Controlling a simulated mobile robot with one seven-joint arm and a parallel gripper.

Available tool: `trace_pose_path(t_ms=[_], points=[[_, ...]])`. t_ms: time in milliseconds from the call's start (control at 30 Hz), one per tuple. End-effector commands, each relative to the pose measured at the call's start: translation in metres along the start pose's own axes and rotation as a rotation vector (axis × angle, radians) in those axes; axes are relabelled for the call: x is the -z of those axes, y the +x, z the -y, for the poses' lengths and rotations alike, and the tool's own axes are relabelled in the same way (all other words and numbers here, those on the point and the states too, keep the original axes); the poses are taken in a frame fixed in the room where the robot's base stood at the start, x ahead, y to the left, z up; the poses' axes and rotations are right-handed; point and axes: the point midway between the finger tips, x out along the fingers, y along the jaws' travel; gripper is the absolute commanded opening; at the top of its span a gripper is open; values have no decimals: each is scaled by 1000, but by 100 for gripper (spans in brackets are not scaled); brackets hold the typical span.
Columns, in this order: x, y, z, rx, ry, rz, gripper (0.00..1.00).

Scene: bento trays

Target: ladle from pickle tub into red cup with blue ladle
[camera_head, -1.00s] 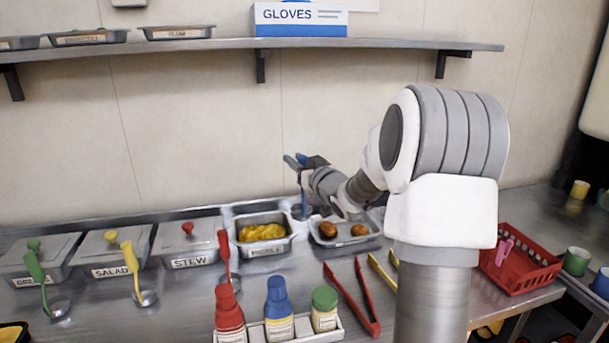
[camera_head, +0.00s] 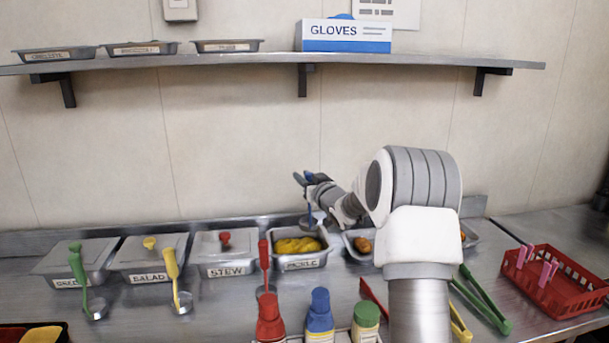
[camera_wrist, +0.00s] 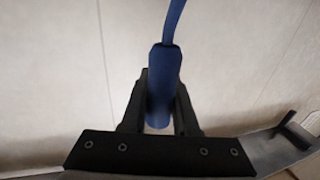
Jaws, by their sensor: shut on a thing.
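The blue ladle (camera_head: 309,202) is in my gripper (camera_head: 311,180), hanging with its metal bowl down at the back right of the pickle tub. I cannot tell whether the bowl touches the tub or holds anything. In the wrist view my gripper (camera_wrist: 160,105) is shut around the blue handle (camera_wrist: 164,68). The pickle tub (camera_head: 301,263) is an open metal tub labelled PICKLE with yellow pieces in it. I see no red cup in these views.
Lidded tubs, including the stew tub (camera_head: 226,271), stand left of the pickle tub. Red (camera_head: 265,262) and yellow (camera_head: 172,268) ladles rest in front. Sauce bottles (camera_head: 320,318) stand nearer. A tub of brown items is to the right, partly behind my arm. A red basket (camera_head: 555,300) stands far right.

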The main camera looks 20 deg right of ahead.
Motion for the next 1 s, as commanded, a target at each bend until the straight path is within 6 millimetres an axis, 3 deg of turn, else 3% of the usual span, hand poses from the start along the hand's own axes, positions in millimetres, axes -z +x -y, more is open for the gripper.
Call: trace_pose_path(t_ms=[100,500,1000], points=[[-23,0,0,1,1,0,0],[-76,0,0,0,0,-1,0],[-83,0,0,0,0,-2,0]])
